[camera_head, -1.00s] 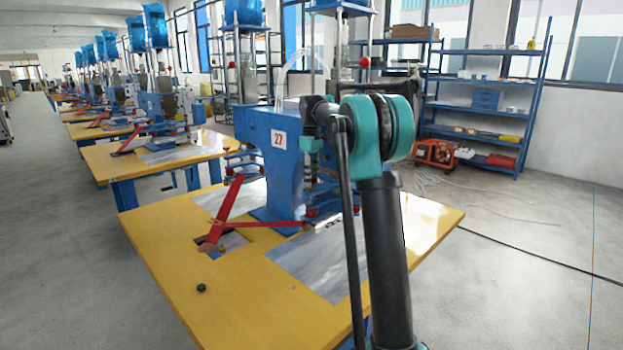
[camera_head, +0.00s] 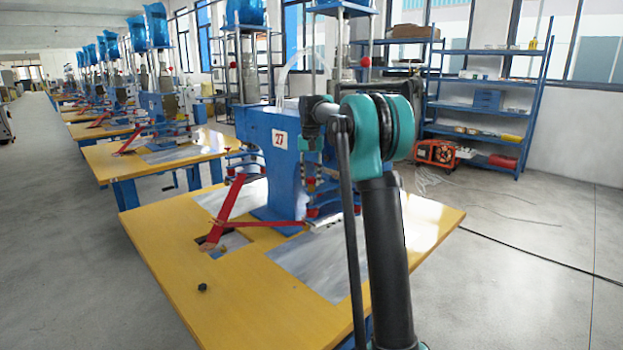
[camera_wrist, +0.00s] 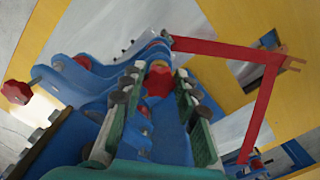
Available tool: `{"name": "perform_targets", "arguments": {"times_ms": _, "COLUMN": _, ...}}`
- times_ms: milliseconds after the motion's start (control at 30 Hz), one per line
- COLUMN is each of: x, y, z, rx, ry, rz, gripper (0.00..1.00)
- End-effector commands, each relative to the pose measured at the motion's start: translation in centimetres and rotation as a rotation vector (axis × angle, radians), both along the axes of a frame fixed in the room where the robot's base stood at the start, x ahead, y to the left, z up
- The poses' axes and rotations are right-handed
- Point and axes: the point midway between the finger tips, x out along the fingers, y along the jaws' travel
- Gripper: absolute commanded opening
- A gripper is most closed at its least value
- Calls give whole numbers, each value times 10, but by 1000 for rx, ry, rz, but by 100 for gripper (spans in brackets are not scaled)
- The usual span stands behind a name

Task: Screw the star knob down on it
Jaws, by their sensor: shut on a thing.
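In the wrist view, a red lobed knob (camera_wrist: 158,82) sits between the two grey-padded, green-backed fingers of my gripper (camera_wrist: 157,76), which is shut on it. Blue machine parts lie below and behind the knob. Whether its thread is engaged is hidden. A second red knob (camera_wrist: 17,92) is on a rod at the left, apart from my gripper. In the head view, the blue machine (camera_head: 275,160) marked 27 stands on the yellow table (camera_head: 185,255); my arm covers its right part, and my fingers are not visible there.
A red bent lever (camera_head: 228,208) reaches from the machine over the table's left part; it also crosses the wrist view's right side (camera_wrist: 266,105). A small black piece (camera_head: 202,288) lies on the table's front left. The table's front is otherwise clear. Blue shelves (camera_head: 480,100) stand behind.

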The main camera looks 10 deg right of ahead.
Motion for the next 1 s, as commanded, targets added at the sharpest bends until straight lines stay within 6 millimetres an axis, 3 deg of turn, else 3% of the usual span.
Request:
{"name": "perform_targets", "arguments": {"times_ms": 333, "x": 2, "y": 2, "z": -1, "rx": 1, "ry": -5, "rz": -399, "gripper": 1}}
{"name": "perform_targets", "arguments": {"times_ms": 667, "x": 1, "y": 2, "z": -1, "rx": 1, "ry": -4, "rz": -459, "gripper": 1}}
{"name": "perform_targets", "arguments": {"times_ms": 700, "x": 1, "y": 2, "z": -1, "rx": 1, "ry": -4, "rz": -458, "gripper": 33}}
{"name": "perform_targets", "arguments": {"times_ms": 833, "x": 1, "y": 2, "z": 0, "rx": 1, "ry": -3, "rz": -458, "gripper": 49}}
{"name": "perform_targets", "arguments": {"times_ms": 1000, "x": 1, "y": 2, "z": 0, "rx": 0, "ry": -2, "rz": -457, "gripper": 50}}
